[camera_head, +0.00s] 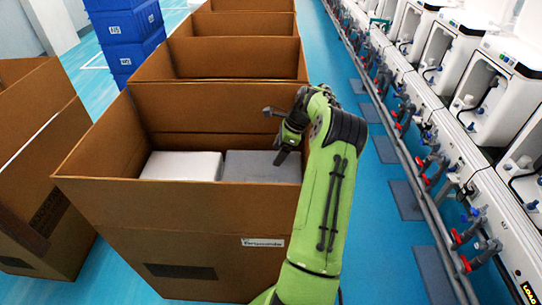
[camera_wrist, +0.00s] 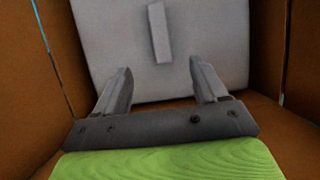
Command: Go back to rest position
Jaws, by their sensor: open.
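My green arm reaches up from the bottom of the head view, with my gripper (camera_head: 277,134) over the right part of a large open cardboard box (camera_head: 180,208). In the wrist view my gripper (camera_wrist: 162,85) is open, its two fingers apart with nothing held between them. Beyond the fingers is a grey lid-like block (camera_wrist: 200,25) with a raised pale bar (camera_wrist: 160,33) on it. In the head view this grey block (camera_head: 250,166) lies in the box beside a white block (camera_head: 180,165). The gap between fingertips and block is hard to judge.
More open cardboard boxes (camera_head: 217,57) stand in a row behind, and another (camera_head: 40,150) stands at left. Blue crates (camera_head: 128,30) are stacked at the back. A test line with white units (camera_head: 495,95) and pipes runs along the right. Blue floor (camera_head: 375,215) lies between.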

